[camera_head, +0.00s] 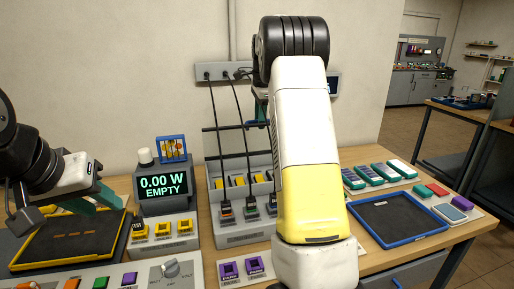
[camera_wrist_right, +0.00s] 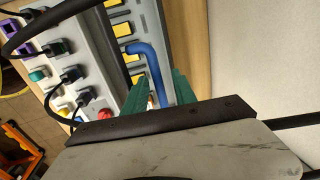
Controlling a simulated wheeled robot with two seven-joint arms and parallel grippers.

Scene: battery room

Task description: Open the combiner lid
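The combiner (camera_head: 243,236) is a grey box in the middle of the table, with black cables plugged into its front and yellow pieces in a row behind them. My right arm covers its right part in the head view. In the right wrist view, the combiner (camera_wrist_right: 95,25) shows with a bent blue handle (camera_wrist_right: 150,65) beside the yellow pieces. My right gripper (camera_wrist_right: 158,88) is open, its green fingers on either side of the blue handle; contact cannot be told. No separate lid outline is clear. My left gripper (camera_head: 108,197) is over the left tray; its finger gap is not clear.
A display reading "0.00 W EMPTY" (camera_head: 164,186) stands left of the combiner. A yellow-rimmed tray (camera_head: 60,262) is at left, a blue-rimmed tray (camera_head: 400,241) at right. Cables hang from a wall socket strip (camera_head: 222,71). Colored modules (camera_head: 379,174) lie behind the right tray.

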